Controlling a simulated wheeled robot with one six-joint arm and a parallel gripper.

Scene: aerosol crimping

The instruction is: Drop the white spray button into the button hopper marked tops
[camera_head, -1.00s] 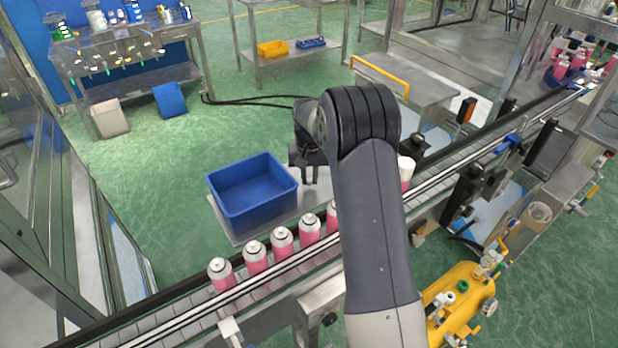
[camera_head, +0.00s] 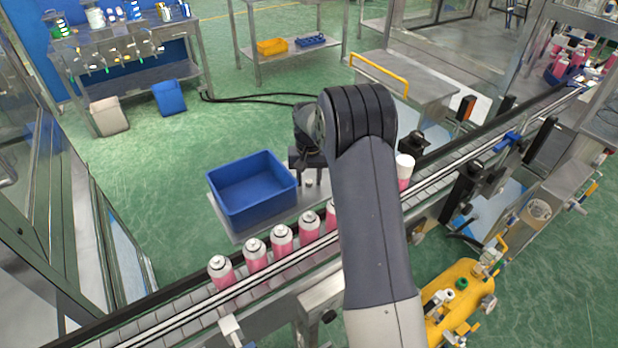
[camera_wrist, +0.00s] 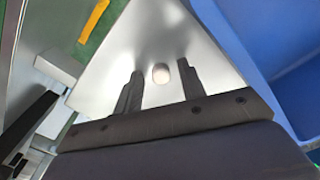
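The white spray button (camera_wrist: 160,73) appears as a small pale round piece over the bare metal plate in the wrist view. In the head view a small pale spot (camera_head: 308,182), seemingly the button, shows just below my gripper (camera_head: 307,160). In the wrist view my gripper (camera_wrist: 160,70) is open, with its two dark fingers apart on either side of the button and a gap on each side. I cannot tell how high the fingertips are above the plate. No marking "tops" is readable, so I cannot identify the button hopper.
A blue bin (camera_head: 250,158) stands left of my gripper on the metal plate (camera_head: 226,222). A conveyor (camera_head: 180,312) with several pink-and-white cans (camera_head: 256,256) runs in front. A yellow-handled cart (camera_head: 425,78) and a bench (camera_head: 125,45) stand behind.

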